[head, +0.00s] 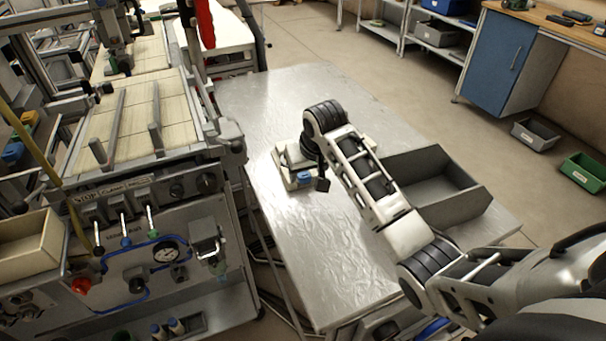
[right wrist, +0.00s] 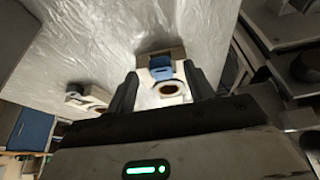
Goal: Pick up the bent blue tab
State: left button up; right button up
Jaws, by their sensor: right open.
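The blue tab (head: 304,178) sits on a small cream holder (head: 291,184) on the metal table. In the right wrist view the blue tab (right wrist: 161,71) lies on the pale holder (right wrist: 175,54), beside a brown-centred ring (right wrist: 168,89). My right gripper (head: 317,175) is over the table, close to the tab and partly hiding the holder. In the right wrist view its two dark fingers (right wrist: 161,82) are apart, with the tab seen between them. The gap in depth between fingertips and tab is hard to judge. My left gripper is not in view.
A second pale holder with a ring (right wrist: 88,98) is left of the first in the right wrist view. A grey bin (head: 440,190) stands on the table right of my arm. A machine with a gauge (head: 166,252) borders the table's left. The table's front (head: 335,270) is clear.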

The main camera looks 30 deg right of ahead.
aim_at(304, 176)
jog(key=shift+x, duration=1.05)
jog(key=c, duration=1)
jog(key=shift+c, duration=0.2)
